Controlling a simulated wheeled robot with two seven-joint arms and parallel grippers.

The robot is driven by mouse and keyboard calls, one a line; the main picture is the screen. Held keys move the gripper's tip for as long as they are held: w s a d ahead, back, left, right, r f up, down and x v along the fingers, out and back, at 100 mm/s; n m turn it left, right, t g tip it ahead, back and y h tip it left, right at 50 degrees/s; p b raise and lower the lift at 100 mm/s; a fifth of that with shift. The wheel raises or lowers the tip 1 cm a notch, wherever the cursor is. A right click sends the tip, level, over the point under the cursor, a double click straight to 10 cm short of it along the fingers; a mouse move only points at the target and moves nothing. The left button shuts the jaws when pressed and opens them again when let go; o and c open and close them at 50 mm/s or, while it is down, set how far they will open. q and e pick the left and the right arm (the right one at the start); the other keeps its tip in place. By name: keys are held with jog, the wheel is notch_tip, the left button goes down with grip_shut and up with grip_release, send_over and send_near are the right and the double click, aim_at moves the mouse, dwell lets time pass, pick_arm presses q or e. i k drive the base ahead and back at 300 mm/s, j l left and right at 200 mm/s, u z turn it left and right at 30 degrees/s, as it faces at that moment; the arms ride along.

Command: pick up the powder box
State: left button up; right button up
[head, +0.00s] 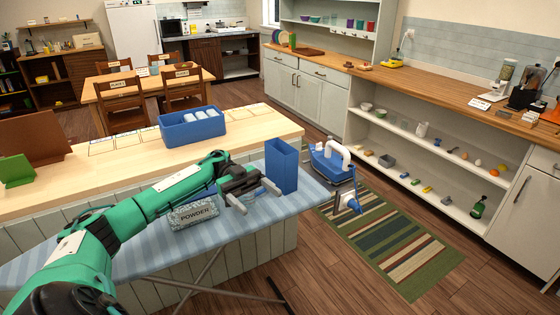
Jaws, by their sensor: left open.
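A grey speckled box marked POWDER (195,215) lies on the striped ironing board (150,257), partly below my left forearm. A tall blue open-topped box (281,168) stands upright on the board to its right. My left gripper (256,195) reaches in from the left above the board. Its fingers are apart and nothing shows between them. It is to the right of the grey box and just in front of the blue box; I cannot tell whether it touches the blue one. My right gripper is out of view.
Behind the board, a wooden counter (95,165) bears a blue bin (192,131) with white rolls and several cards. A striped rug (395,240) lies on the floor at right.

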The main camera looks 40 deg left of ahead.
aim_at(281, 159)
jog(key=i+j, duration=0.6)
jog(key=j, duration=0.15)
jog(key=i+j, duration=0.6)
jog(key=j, duration=0.2)
